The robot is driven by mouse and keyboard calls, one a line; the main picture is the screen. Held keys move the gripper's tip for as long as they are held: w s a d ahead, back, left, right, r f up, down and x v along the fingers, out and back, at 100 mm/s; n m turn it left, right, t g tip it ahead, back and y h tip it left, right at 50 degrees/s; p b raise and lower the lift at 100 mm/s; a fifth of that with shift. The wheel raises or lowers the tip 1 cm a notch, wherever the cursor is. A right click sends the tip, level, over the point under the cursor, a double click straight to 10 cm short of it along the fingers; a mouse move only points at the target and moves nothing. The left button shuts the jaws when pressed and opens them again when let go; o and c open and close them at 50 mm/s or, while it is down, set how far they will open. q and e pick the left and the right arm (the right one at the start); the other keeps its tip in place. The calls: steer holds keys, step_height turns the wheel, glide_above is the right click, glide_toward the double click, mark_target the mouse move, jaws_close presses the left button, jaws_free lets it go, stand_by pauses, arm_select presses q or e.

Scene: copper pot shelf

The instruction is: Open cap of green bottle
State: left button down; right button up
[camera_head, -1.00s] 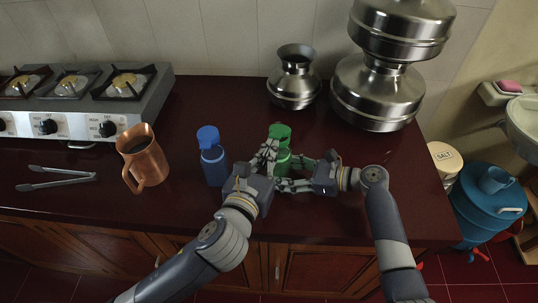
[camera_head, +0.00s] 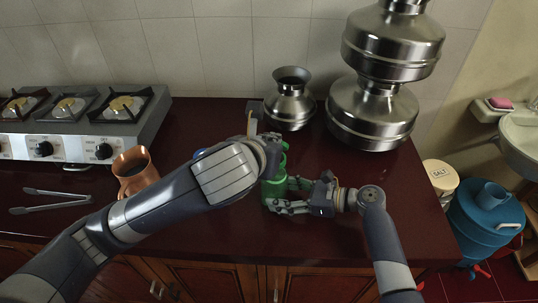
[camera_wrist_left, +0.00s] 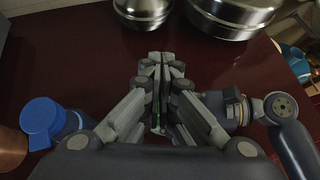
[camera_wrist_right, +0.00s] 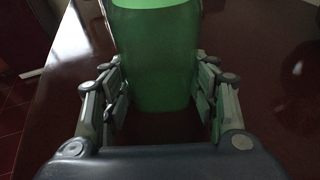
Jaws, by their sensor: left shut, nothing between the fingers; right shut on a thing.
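The green bottle (camera_head: 280,168) stands near the counter's front edge, partly covered by my arms in the head view. My right gripper (camera_head: 285,195) is shut around its lower body. In the right wrist view the green body (camera_wrist_right: 155,60) is between the right fingers (camera_wrist_right: 158,95). My left gripper (camera_wrist_left: 160,70) is shut and empty, at the bottle's top. In the left wrist view only thin green slivers show by its fingers. The left hand hides most of the bottle's top, so I cannot tell how the cap sits.
A blue bottle (camera_wrist_left: 45,120) stands left of my left gripper, mostly hidden in the head view. A copper mug (camera_head: 135,170), tongs (camera_head: 55,199) and a stove (camera_head: 80,125) are at left. Metal pots (camera_head: 290,100) (camera_head: 372,105) stand behind. The counter right of my right gripper is clear.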

arm_select(q)
steer(key=shift+w+d+r, duration=0.2)
steer(key=shift+w+r, duration=0.25)
steer(key=shift+w, duration=0.2)
steer(key=shift+w+d+r, duration=0.15)
steer(key=shift+w+r, duration=0.25)
steer(key=shift+w, duration=0.2)
steer(key=shift+w+d+r, duration=0.15)
steer(key=shift+w+d, duration=0.05)
steer(key=shift+w, duration=0.5)
steer(key=shift+w+d+r, duration=0.1)
steer(key=shift+w+d, duration=0.1)
steer(key=shift+w, duration=0.5)
steer(key=shift+w+d, duration=0.1)
steer(key=shift+w, duration=0.2)
steer(key=shift+r, duration=0.1)
step_height(320, 180, up, 11)
steer(key=shift+r, duration=0.2)
steer(key=shift+s, duration=0.1)
arm_select(e)
steer(key=o, duration=0.9)
steer(key=shift+d, duration=0.1)
